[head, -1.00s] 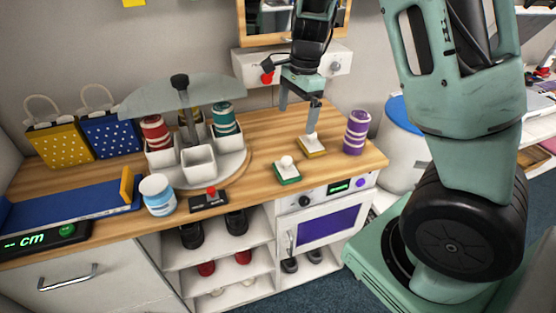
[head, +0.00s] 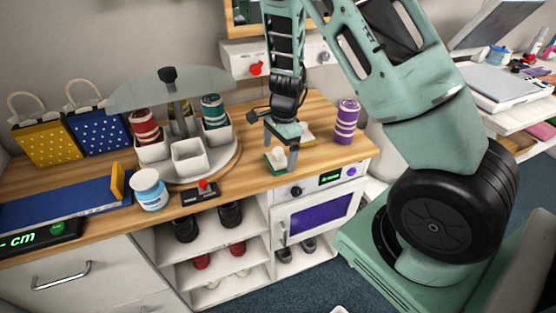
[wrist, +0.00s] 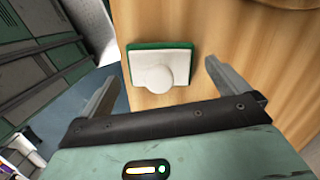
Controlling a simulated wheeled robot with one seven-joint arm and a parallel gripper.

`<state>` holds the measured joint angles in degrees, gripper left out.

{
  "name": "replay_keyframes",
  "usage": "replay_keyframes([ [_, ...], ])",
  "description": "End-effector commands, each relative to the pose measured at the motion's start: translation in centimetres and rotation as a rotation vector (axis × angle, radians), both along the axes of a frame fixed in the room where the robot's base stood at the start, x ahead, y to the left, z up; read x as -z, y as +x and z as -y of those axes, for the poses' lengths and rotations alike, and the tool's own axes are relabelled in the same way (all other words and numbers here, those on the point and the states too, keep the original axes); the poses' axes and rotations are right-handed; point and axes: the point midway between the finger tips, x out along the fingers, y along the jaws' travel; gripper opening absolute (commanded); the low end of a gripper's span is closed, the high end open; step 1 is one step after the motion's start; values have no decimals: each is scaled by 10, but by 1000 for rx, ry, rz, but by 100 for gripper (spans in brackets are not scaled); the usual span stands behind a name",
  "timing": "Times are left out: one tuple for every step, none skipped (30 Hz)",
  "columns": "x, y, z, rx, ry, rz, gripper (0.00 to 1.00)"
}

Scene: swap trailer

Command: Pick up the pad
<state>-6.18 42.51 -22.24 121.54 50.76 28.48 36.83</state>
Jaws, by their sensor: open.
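A pad with a white top, a white round knob and a green edge (wrist: 145,60) lies on the wooden counter. In the wrist view it sits between and beyond my open fingers, nothing held. In the head view this green-edged pad (head: 275,160) is partly hidden by my gripper (head: 281,160), which is right over it. My gripper also shows in the wrist view (wrist: 160,82), with one finger on each side of the knob. A second pad, yellow-edged (head: 308,136), lies just behind, partly hidden by my gripper.
A purple striped cylinder (head: 346,122) stands at right on the counter (head: 330,154). A rotating carousel (head: 217,165) with white cups and striped cylinders is at left. A switch box (head: 201,192) and a white-blue jar (head: 150,190) stand near the front edge.

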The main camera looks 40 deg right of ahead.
Motion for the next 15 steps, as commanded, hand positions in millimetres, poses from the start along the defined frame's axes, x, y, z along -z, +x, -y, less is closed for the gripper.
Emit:
replay_keyframes([
  [8, 0, -1, 3, 1, -3, 100],
  [12, 0, -1, 2, 1, -2, 100],
  [16, 0, -1, 3, 1, -1, 100],
  [18, 0, -2, 3, 0, -1, 100],
  [20, 0, -2, 2, 0, -1, 100],
  [22, 0, -3, 1, 1, 0, 100],
  [22, 0, -3, 0, 1, 0, 100],
  [23, 1, -3, 1, 1, 1, 100],
  [23, 1, -3, 0, 1, 1, 100],
  [23, 1, -3, 0, 1, 1, 100],
  [23, 1, -3, 0, 1, 1, 100],
  [23, 1, -3, 0, 1, 1, 100],
  [23, 1, -3, 0, 1, 1, 100],
  [22, 1, -3, 0, 1, 1, 92],
  [22, 1, -3, 0, 1, 1, 81],
])
